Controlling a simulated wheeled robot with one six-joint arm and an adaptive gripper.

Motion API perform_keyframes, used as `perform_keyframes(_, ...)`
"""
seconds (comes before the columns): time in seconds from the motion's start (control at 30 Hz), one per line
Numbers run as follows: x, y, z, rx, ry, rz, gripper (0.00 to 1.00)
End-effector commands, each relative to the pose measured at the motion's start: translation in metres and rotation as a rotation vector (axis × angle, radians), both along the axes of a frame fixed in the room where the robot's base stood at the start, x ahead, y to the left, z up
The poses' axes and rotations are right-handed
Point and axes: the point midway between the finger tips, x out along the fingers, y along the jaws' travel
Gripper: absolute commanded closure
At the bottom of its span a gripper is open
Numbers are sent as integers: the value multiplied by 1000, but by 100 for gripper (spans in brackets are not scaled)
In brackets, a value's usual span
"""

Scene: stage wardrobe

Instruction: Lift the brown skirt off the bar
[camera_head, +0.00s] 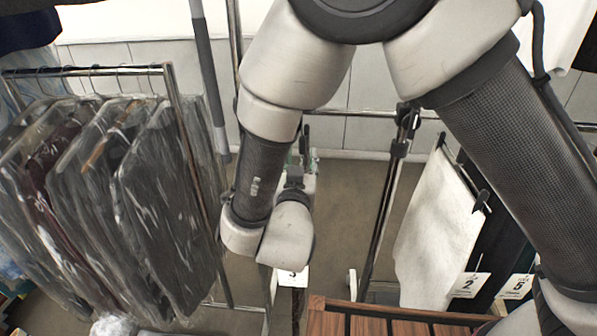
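I cannot make out a brown skirt for certain. A narrow dark strip (291,312) hangs under a white tag marked 3 (293,278), just below my wrist, and my arm hides what is around it. The bar (352,113) of the right-hand rack runs across behind my arm. A small part of my gripper (303,160) seems to show behind my forearm, near the bar. Its fingers are mostly hidden, so I cannot tell whether it is open or holds anything.
A white garment (437,235) with tag 2 (468,285) hangs at right, beside a black one with tag 5 (516,287). Plastic-covered clothes (160,215) fill the left rack (90,71). A slatted wooden top (390,326) stands at the bottom. Some floor (347,195) is bare between the racks.

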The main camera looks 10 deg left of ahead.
Motion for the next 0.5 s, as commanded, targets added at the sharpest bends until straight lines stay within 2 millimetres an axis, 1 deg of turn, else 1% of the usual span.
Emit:
perform_keyframes(0.03,8,-1,0,0,0,-4,61)
perform_keyframes(0.3,42,1,0,1,0,-3,61)
perform_keyframes(0.5,60,3,0,0,-1,-2,61)
